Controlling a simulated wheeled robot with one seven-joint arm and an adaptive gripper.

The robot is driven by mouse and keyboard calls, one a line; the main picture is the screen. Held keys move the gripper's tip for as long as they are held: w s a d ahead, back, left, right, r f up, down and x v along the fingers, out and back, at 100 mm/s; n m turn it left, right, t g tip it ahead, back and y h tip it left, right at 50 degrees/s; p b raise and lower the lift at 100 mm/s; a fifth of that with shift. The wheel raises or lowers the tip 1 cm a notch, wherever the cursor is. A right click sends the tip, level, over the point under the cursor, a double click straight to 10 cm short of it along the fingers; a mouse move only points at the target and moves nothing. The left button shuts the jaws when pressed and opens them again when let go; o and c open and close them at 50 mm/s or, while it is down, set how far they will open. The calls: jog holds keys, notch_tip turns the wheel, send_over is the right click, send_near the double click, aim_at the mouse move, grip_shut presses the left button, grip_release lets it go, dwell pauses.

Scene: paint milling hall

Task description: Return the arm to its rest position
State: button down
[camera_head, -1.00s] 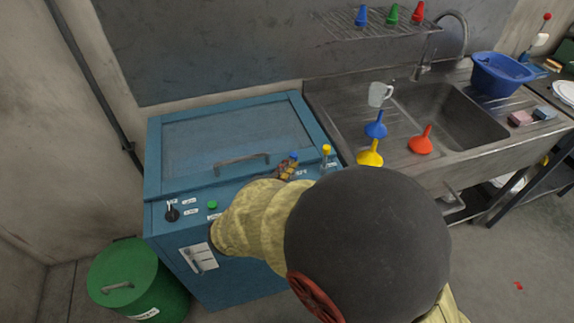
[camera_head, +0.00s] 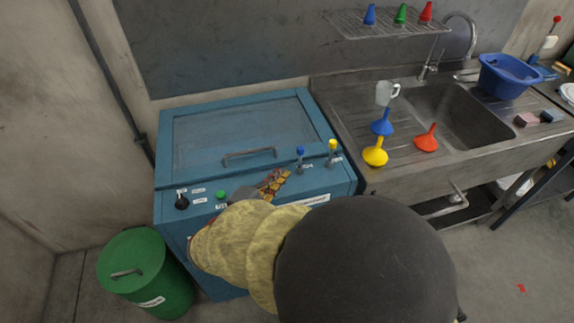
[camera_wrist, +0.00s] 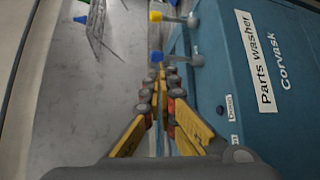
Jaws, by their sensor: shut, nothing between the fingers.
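My gripper (camera_wrist: 163,88) shows in the wrist view with its yellow and dark fingers closed together and nothing between them. In the head view my gripper (camera_head: 274,182) is partly hidden behind my own arm, over the front control strip of the blue parts washer (camera_head: 180,150). The washer also shows in the wrist view (camera_wrist: 270,50), with its "Parts washer" label. A lever with a blue knob (camera_head: 300,151) and one with a yellow knob (camera_head: 332,145) stand on the strip, just right of the fingers. Whether the fingers touch the washer, I cannot tell.
A green lidded bin (camera_head: 150,275) stands left of the washer. At right is a steel sink (camera_head: 455,115) with blue (camera_head: 382,124), yellow (camera_head: 375,153) and red (camera_head: 427,138) funnels and a clear mug (camera_head: 386,93). A wire shelf (camera_head: 385,24) hangs above. Floor at right is mostly clear.

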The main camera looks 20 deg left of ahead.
jog(key=p+v, duration=0.1)
jog(key=v, duration=0.4)
jog(key=shift+s, duration=0.25)
jog(key=s+d+f+n+g+h, duration=0.1)
jog(key=s+d+f+g+h, duration=0.1)
jog(key=s+d+f+g, duration=0.4)
jog(key=s+d+m+g, duration=0.4)
jog(key=s+d+g, duration=0.1)
jog(key=d, duration=0.7)
jog(key=s+d+r+m+y, duration=0.1)
jog(key=d+r+m+y, duration=0.2)
jog(key=d+r+m, duration=0.3)
jog(key=s+d+r+m+t+y, duration=0.1)
jog(key=d+r+m+y, duration=0.1)
jog(key=d+r+m, duration=0.5)
jog(key=d+m, duration=0.1)
jog(key=d, duration=0.4)
jog(key=shift+r+y, duration=0.35)
jog(key=shift+y, duration=0.05)
